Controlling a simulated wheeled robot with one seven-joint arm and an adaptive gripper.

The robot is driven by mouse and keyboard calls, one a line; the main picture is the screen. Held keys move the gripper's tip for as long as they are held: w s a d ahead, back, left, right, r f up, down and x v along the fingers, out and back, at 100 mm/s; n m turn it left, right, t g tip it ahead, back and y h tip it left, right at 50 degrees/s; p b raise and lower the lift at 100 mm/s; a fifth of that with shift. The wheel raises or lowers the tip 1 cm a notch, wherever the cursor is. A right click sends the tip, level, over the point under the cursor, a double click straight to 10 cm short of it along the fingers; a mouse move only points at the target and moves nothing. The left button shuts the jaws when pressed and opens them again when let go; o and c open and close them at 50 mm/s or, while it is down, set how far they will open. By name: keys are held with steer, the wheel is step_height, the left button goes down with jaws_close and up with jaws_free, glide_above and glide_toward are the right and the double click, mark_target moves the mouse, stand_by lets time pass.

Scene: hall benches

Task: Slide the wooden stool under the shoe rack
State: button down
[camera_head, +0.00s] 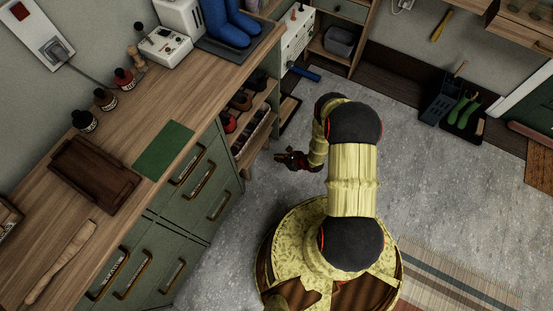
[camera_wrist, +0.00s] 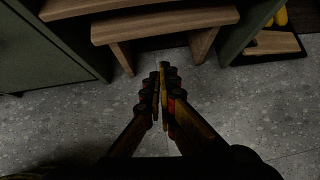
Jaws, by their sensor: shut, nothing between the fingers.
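The wooden stool (camera_wrist: 165,24) shows in the wrist view, with a light brown seat and two legs visible at its near side. Its near edge sticks out from below a wooden shelf board of the shoe rack (camera_wrist: 85,6); its rear is hidden. In the head view the shoe rack (camera_head: 262,126) stands between the green drawers and the white cabinet, with shoes on its shelves. My gripper (camera_wrist: 161,70) is shut and empty, low over the floor, its tips pointing at the gap between the stool's legs. It also shows in the head view (camera_head: 283,158), just right of the rack.
Green panels flank the stool: the drawer cabinet (camera_wrist: 45,50) at left and a narrow upright (camera_wrist: 249,30) at right. A tray (camera_wrist: 270,43) with yellow items lies past the upright. Grey floor (camera_head: 420,190) is open to my right; a striped rug (camera_head: 450,275) lies lower right.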

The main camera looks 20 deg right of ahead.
steer(key=w+a+f+b, duration=0.4)
steer(key=w+f, duration=0.1)
steer(key=w, duration=0.3)
steer(key=shift+a, duration=0.3)
